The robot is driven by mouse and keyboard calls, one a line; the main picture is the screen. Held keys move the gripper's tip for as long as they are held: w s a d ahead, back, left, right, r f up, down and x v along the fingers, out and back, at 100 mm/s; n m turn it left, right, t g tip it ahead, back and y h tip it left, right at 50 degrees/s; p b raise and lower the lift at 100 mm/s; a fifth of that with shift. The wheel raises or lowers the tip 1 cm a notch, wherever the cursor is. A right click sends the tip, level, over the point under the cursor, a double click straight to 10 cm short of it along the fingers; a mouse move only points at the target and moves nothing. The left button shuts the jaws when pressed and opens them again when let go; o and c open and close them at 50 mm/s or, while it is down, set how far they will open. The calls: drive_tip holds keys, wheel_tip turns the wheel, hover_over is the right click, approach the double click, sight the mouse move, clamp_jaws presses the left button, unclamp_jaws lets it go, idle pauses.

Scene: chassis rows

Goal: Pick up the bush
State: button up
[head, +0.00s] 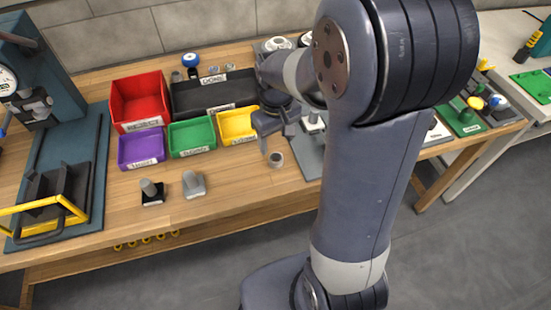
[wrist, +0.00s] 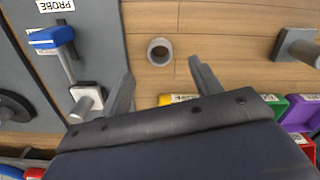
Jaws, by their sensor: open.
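The bush (head: 276,159), a short grey ring with a dark bore, stands on the wooden bench near its front edge. In the wrist view the bush (wrist: 159,51) shows its open end, just beyond the gap between the fingertips. My gripper (head: 279,138) is open and empty, above the bench and close to the bush. In the wrist view the two fingers of my gripper (wrist: 160,72) are spread on either side of the bush's line, apart from it. My arm hides part of the bench in the head view.
Red (head: 139,99), purple (head: 141,150), green (head: 191,138) and yellow (head: 237,125) bins stand left of the bush. Grey posts on bases (head: 193,185) stand near the front edge. A grey plate (wrist: 85,30) with a blue-handled tool lies beside the bush. Bare wood surrounds it.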

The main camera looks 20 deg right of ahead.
sight(276, 154)
drive_tip(key=shift+w+f, duration=0.15)
drive_tip(key=shift+f, duration=3.3)
drive_tip(key=shift+c, duration=0.4)
